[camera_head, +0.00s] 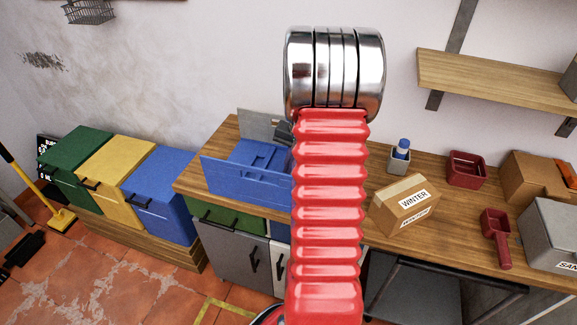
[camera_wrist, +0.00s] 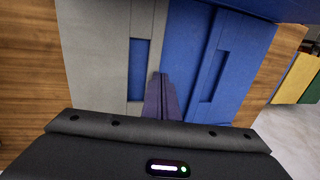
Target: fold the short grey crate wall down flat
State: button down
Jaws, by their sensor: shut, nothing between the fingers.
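The crate has a blue long wall (camera_head: 245,182) standing at its front on the workbench. Blue panels lie low inside it. The short grey wall (camera_head: 258,123) rises at the back of the crate, its right part hidden by my gripper and arm; its exact lean is hard to tell. In the wrist view the grey wall (camera_wrist: 88,50) fills the left side, with blue showing through its slot, and blue crate panels (camera_wrist: 190,60) lie to its right. My gripper (camera_wrist: 160,78) is shut and empty, its fingertips over the blue beside the grey wall's edge. It shows partly in the head view (camera_head: 283,131).
The wooden workbench (camera_head: 350,222) carries a cardboard box (camera_head: 405,205), a cup with a blue-topped bottle (camera_head: 400,155), a red bin (camera_head: 466,169) and a red scoop (camera_head: 495,235) on the right. Green, yellow and blue boxes (camera_head: 160,195) stand left. A shelf (camera_head: 490,80) hangs above.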

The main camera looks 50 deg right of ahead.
jog(key=w+a+v, duration=0.1)
jog(key=w+v, duration=0.1)
jog(key=v, duration=1.1)
jog(key=shift+w+r, duration=0.25)
jog(key=shift+r, duration=0.35)
jog(key=shift+a, duration=0.1)
jog(key=a+r+n+t+h, duration=0.1)
jog(key=a+r+n, duration=0.25)
jog(key=a, duration=0.75)
jog(key=a+r+n, duration=0.2)
jog(key=a+r, duration=0.2)
jog(key=a, duration=0.6)
jog(key=s+a+n+t, duration=0.1)
jog(key=s+a+n, duration=0.3)
jog(key=a, duration=0.5)
jog(key=s+a+f+n+t, duration=0.1)
jog(key=s+a+n, duration=0.2)
jog(key=s+a, duration=0.4)
jog(key=shift+s+a+f+n, duration=0.25)
jog(key=shift+a+n, duration=0.1)
jog(key=shift+a, duration=0.6)
